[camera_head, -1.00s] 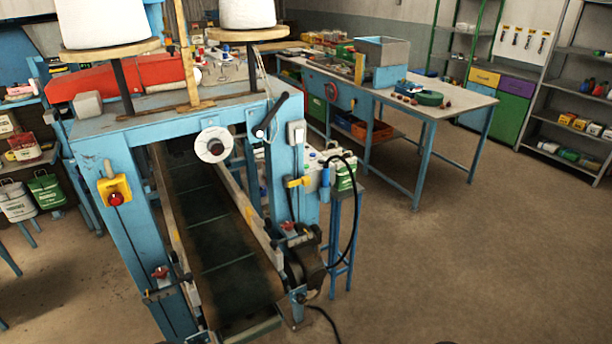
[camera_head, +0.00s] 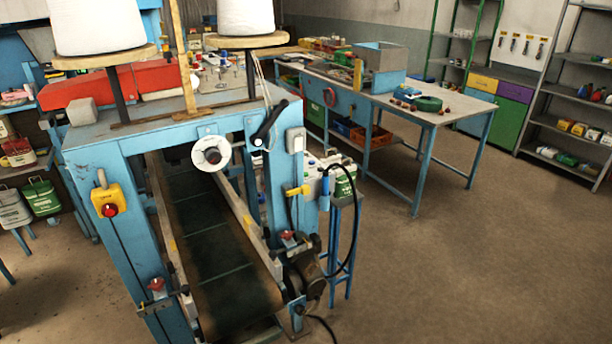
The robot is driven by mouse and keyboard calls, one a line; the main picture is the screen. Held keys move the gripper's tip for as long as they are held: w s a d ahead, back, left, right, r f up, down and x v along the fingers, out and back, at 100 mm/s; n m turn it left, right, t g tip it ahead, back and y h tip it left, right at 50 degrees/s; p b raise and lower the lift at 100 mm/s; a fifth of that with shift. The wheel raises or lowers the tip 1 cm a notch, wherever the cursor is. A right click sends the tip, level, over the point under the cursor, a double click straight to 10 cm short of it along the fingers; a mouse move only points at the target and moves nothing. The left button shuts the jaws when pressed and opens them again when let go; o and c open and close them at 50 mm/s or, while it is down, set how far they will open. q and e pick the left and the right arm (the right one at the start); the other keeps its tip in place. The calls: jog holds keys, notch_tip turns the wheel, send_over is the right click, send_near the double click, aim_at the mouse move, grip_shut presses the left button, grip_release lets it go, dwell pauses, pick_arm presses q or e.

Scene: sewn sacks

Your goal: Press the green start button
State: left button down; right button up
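The blue sewing machine frame (camera_head: 92,150) stands in front of me at the left, with a dark conveyor belt (camera_head: 212,250) running through it. A yellow control box (camera_head: 106,199) is on its left post, with a red round button (camera_head: 110,210) on its lower front. A small upright pale piece rises at the box's top. I cannot make out a green start button on the box or elsewhere on the machine. Neither of my grippers is in view.
A white dial (camera_head: 211,154) and a black lever (camera_head: 270,122) sit on the crossbar. White thread cones (camera_head: 97,27) stand on top. A black cable (camera_head: 351,225) loops at the right post. A workbench (camera_head: 460,109) and shelves stand behind; the floor (camera_head: 450,270) at right is clear.

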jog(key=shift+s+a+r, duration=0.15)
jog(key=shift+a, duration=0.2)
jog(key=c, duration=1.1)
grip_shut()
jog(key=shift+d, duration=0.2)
